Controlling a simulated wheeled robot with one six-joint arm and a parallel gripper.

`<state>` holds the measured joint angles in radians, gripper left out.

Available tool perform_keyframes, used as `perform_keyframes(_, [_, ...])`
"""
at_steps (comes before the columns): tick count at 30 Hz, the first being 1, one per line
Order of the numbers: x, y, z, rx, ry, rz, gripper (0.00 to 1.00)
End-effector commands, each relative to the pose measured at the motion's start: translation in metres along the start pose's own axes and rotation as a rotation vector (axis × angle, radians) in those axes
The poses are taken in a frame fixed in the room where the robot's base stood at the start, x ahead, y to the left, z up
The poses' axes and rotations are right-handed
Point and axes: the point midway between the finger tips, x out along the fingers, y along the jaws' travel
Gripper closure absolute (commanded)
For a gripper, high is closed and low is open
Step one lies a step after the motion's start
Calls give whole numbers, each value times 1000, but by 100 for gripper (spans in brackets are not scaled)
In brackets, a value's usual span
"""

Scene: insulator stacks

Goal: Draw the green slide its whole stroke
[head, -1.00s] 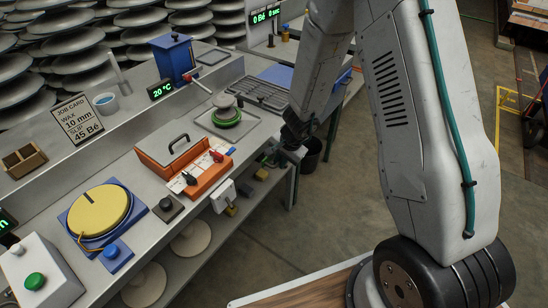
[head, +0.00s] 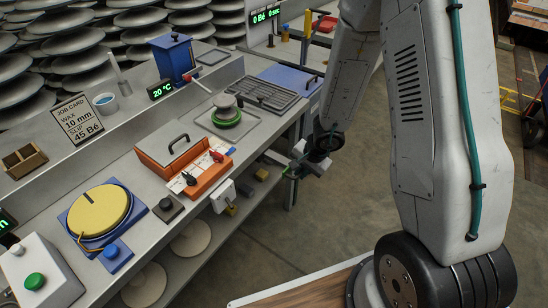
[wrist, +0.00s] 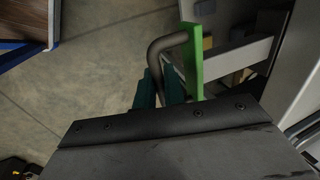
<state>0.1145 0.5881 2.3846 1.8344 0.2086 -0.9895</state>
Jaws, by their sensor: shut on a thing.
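The green slide (wrist: 193,60) shows in the wrist view as an upright bright green front with a bent dark handle (wrist: 165,45) on its left. Pale bars run from behind the front toward the bench on the right, so it stands out from the bench. My gripper (wrist: 161,85) has its teal fingers shut on the handle. In the head view my gripper (head: 300,161) is out beyond the bench's front edge, and only a little green (head: 290,173) shows beside it. The slide's inner end is hidden.
The bench (head: 150,215) carries an orange box (head: 172,147), a green-based insulator piece (head: 227,115) and a yellow disc (head: 100,208). A lower shelf under it holds several small blocks and pale discs. The floor (head: 330,220) in front of the bench is clear.

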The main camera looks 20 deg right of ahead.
Motion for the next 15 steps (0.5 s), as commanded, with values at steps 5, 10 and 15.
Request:
perform_keyframes(5, [-5,15,0,3,0,2,100])
perform_keyframes(10, [-9,28,0,4,0,1,100])
perform_keyframes(15, [-12,41,-1,4,0,1,100])
